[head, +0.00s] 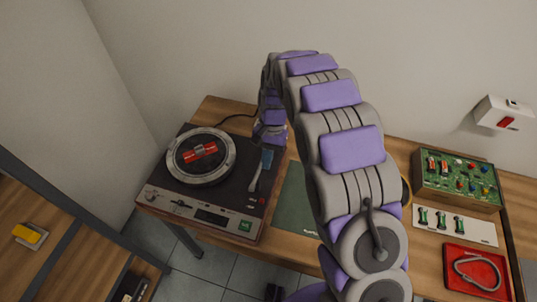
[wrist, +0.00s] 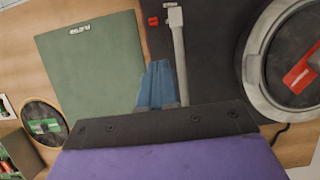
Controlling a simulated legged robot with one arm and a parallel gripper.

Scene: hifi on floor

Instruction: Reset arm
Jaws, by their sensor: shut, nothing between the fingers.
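My arm (head: 345,150) arches up from the lower right and bends down toward the turntable (head: 215,210). My gripper (head: 267,160) is at its end, with blue fingers shut and empty. The fingers are over the right part of the turntable, beside the pale tonearm (head: 255,176). In the wrist view, my gripper (wrist: 157,72) points toward the top of the picture, and the tonearm (wrist: 179,50) runs just right of it. I cannot tell whether they touch. The dark wrist edge hides the tonearm's lower end.
The turntable's round platter (head: 228,158) carries a red part (head: 200,153). A green mat (head: 292,210) lies right of the turntable. Farther right are a green circuit box (head: 457,179), a white strip (head: 481,234) and a red tray (head: 452,277). A wall stands close behind the table.

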